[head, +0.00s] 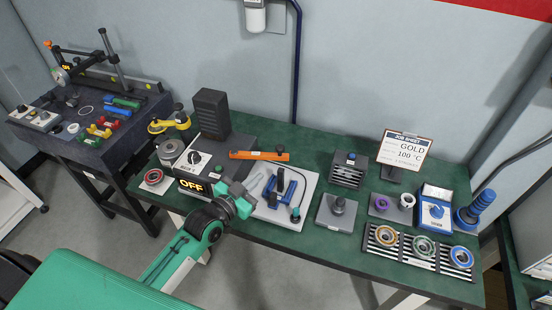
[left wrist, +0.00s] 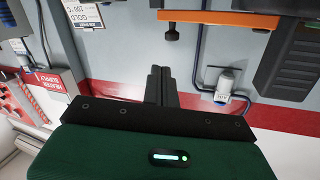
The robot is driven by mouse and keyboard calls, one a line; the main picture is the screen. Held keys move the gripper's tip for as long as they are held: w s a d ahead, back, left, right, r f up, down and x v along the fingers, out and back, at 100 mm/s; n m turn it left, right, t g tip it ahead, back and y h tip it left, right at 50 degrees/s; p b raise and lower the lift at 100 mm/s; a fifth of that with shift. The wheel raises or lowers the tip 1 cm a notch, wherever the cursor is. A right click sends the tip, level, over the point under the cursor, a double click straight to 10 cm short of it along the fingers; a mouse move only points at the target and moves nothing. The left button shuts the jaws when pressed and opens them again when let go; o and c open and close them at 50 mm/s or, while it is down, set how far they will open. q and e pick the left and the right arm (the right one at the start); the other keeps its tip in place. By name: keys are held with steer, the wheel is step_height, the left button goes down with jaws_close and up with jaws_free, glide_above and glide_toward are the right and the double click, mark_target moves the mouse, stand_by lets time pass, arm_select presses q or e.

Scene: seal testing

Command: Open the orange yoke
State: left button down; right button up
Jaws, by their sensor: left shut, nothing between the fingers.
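The orange yoke (head: 258,155) is a flat orange bar lying level across the back of the bench station. A small black knob stands on its right end. In the left wrist view, which is upside down, the yoke (left wrist: 235,18) runs along the top edge with its black knob (left wrist: 172,34) at the left end. My left gripper (head: 252,184) is in front of the yoke and apart from it, over the station's front. Its two black fingers (left wrist: 161,86) are shut together and empty. My right gripper is not in view.
A tall black finned block (head: 210,112) stands left of the yoke. A box with an OFF display (head: 192,187) and a white plate with a blue-black clamp (head: 278,188) flank my gripper. A job sign (head: 404,150) and parts racks stand to the right.

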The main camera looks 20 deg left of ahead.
arm_select(q)
steer(key=w+d+m+p, duration=0.1)
steer(key=w+m+p, duration=0.1)
steer(key=w+m, duration=0.3)
steer(key=w+d+f+m+p, duration=0.1)
steer(key=w+m+p, duration=0.1)
steer(key=w+m, duration=0.4)
steer(key=m, duration=0.4)
steer(key=shift+d+f+m+g+h+p, duration=0.15)
steer(key=shift+d+m+g+h+p, duration=0.15)
steer(key=shift+g+h+p, duration=0.1)
steer(key=shift+w, duration=0.15)
